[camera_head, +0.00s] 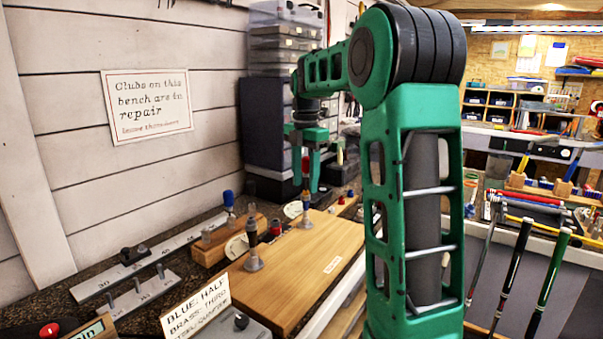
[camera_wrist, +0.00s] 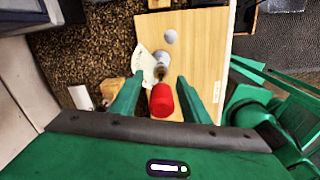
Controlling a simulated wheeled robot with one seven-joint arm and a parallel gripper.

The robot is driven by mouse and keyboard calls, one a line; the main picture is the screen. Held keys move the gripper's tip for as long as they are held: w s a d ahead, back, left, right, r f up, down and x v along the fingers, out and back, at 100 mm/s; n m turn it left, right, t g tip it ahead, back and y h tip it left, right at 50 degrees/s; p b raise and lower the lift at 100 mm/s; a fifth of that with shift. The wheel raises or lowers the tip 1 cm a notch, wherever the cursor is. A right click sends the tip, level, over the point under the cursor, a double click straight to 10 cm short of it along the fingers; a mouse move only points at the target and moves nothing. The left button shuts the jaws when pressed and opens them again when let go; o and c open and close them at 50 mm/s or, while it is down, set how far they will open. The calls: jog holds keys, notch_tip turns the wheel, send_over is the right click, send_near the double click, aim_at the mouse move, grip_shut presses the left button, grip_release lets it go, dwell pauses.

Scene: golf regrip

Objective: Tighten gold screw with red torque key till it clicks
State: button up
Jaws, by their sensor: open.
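The red torque key (camera_head: 305,166) stands upright between the fingers of my gripper (camera_head: 306,182), over the wooden board. In the wrist view its red round handle (camera_wrist: 161,100) lies between the two fingers of my gripper (camera_wrist: 160,79), with a visible gap on both sides. The gripper is open around the handle. Below the handle, the wrist view shows a metallic piece (camera_wrist: 160,70) with a brassy tint. I cannot tell whether the gold screw is part of it; the screw is not clearly seen.
A wooden board (camera_head: 310,262) carries another upright grey post (camera_head: 253,262). A blue-handled tool (camera_head: 229,199) stands on a wooden block to the left. A metal rail (camera_head: 150,258) and a sign card (camera_head: 196,309) are nearer. The board's right part is clear.

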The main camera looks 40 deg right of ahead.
grip_shut()
dwell(0.3)
jog(key=m, duration=0.5)
jog(key=shift+m, duration=0.4)
jog(key=c, duration=0.6)
grip_release()
jog(key=shift+m, duration=0.3)
grip_shut()
